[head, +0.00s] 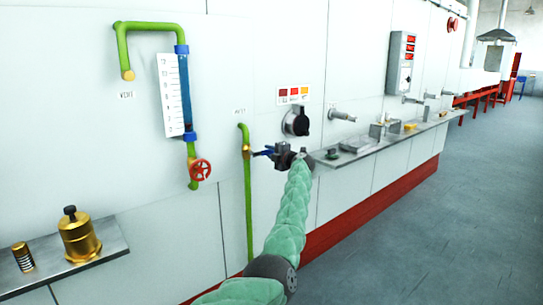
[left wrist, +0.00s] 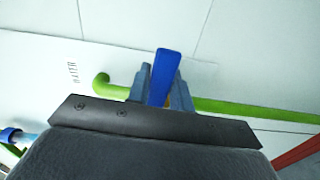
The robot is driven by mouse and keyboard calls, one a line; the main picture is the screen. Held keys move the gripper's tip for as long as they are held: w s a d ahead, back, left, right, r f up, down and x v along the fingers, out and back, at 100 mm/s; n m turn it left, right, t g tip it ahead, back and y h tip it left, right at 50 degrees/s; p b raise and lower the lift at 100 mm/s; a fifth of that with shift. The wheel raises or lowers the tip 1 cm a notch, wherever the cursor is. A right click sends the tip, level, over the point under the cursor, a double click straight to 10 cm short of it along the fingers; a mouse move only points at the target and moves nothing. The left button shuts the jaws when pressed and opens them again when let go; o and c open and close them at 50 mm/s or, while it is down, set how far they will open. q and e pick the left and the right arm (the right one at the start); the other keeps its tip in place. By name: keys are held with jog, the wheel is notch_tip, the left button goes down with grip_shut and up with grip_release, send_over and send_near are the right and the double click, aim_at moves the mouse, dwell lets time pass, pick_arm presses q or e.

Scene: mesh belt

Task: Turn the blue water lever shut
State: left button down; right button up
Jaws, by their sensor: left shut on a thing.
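The blue water lever (head: 263,153) sits on a brass valve (head: 246,152) on a thin green pipe (head: 248,200) along the wall. In the left wrist view the blue lever (left wrist: 164,72) stands between the fingers of my left gripper (left wrist: 158,86). In the head view my left gripper (head: 272,153) is at the lever from the right, shut on it. The fingers and gripper body hide part of the valve in the wrist view. My right gripper is not in view.
A red handwheel (head: 201,170) and a gauge (head: 174,95) are on the pipework to the left. A black knob (head: 296,122) is above my gripper. A steel shelf (head: 385,140) with fittings runs right. The floor at right is clear.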

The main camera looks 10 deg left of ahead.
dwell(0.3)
pick_arm(q)
jog(key=c, duration=1.2)
grip_release()
jog(key=shift+c, duration=0.2)
jog(key=v, duration=0.7)
jog(key=shift+s+d, duration=0.25)
jog(key=shift+d, duration=0.05)
